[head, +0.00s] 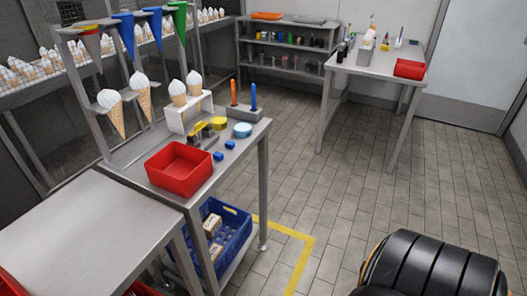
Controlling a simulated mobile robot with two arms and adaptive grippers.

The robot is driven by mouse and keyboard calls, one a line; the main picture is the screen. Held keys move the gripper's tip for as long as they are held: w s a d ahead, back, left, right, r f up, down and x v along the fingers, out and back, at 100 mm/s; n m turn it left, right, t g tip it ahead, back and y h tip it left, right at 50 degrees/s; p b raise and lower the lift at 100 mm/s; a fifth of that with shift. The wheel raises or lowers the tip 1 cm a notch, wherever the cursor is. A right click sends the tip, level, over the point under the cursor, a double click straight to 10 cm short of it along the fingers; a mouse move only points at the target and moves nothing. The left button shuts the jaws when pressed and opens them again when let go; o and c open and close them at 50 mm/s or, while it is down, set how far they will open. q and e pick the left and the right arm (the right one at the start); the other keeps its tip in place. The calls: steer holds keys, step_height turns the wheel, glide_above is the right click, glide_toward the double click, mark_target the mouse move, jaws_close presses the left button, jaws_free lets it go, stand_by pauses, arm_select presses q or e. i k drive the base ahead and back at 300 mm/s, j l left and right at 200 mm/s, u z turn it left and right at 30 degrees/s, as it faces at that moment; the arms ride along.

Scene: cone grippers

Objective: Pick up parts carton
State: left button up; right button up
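Two small tan-and-white cartons lie in a blue crate (236,222) on the low shelf under the near workbench: one carton (212,225) farther back, another carton (215,251) nearer. I cannot read any label on them, so I cannot tell which is the parts carton. The crate's left side is partly hidden by the bench leg and top. Neither of my grippers shows in the head view.
The near workbench (228,150) holds a red bin (180,169), ice cream cones and small blue and yellow parts. A bare metal table (95,232) stands at the left. A far table (385,64) holds a red tray (409,69). The tiled floor between is clear.

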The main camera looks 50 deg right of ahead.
mark_target(212, 224)
steer(key=l+z, duration=0.1)
steer(key=z, duration=0.8)
steer(key=i+l+u, duration=0.1)
steer(key=u, duration=0.3)
steer(key=l+u, duration=0.15)
steer(key=u, duration=0.3)
steer(key=i+l+u, duration=0.1)
steer(key=u, duration=0.3)
steer(key=l+u, duration=0.2)
steer(key=u, duration=0.2)
